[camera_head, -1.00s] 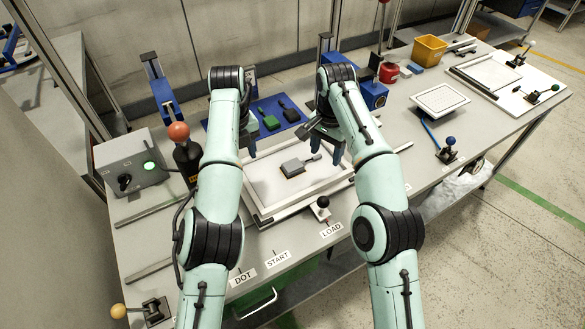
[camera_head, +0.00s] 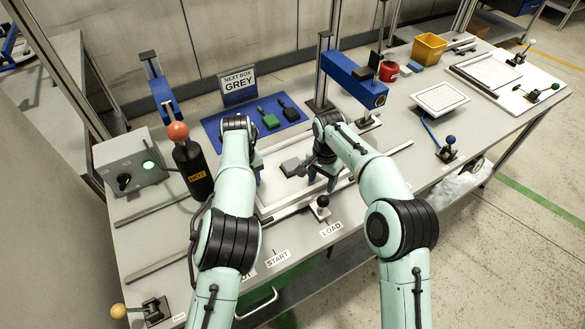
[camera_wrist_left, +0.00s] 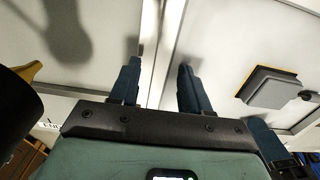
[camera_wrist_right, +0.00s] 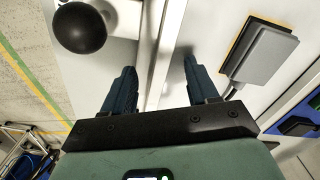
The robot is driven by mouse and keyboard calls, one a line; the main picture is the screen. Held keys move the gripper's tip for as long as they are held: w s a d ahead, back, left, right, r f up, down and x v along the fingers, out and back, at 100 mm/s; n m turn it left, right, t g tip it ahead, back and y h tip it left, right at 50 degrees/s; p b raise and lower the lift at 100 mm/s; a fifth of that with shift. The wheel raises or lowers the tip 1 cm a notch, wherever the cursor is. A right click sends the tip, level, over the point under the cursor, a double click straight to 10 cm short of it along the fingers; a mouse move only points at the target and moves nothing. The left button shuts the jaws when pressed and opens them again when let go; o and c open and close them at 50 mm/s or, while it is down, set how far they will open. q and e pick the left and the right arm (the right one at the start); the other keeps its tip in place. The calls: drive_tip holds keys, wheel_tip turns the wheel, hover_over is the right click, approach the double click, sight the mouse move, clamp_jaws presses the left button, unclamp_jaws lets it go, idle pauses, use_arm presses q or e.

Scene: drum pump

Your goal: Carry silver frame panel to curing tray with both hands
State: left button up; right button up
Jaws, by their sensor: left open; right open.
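The silver frame panel (camera_head: 275,190), a pale sheet with a metal rim, lies flat on the table below both grippers. A grey block with a handle (camera_head: 291,167) rests on it. My left gripper (camera_head: 257,172) is open at its left part; the rim passes between its fingers in the left wrist view (camera_wrist_left: 158,75). My right gripper (camera_head: 322,183) is open at its right part; the rim lies between its fingers in the right wrist view (camera_wrist_right: 160,75). Finger contact cannot be told. A white dotted tray (camera_head: 440,98), perhaps the curing tray, stands right of the panel.
A black-knobbed lever (camera_head: 321,203) stands close to my right gripper. A dark bottle (camera_head: 193,168) with an orange ball is at left. A blue column arm (camera_head: 355,82) rises behind my right gripper. A blue-knobbed lever (camera_head: 448,146) stands in front of the tray.

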use_arm(q)
drive_tip(key=shift+f, duration=0.1)
use_arm(e)
drive_tip(key=shift+f, duration=0.1)
use_arm(q)
drive_tip(key=c, duration=0.6)
use_arm(e)
drive_tip(key=c, duration=0.6)
use_arm(q)
clamp_jaws()
use_arm(e)
clamp_jaws()
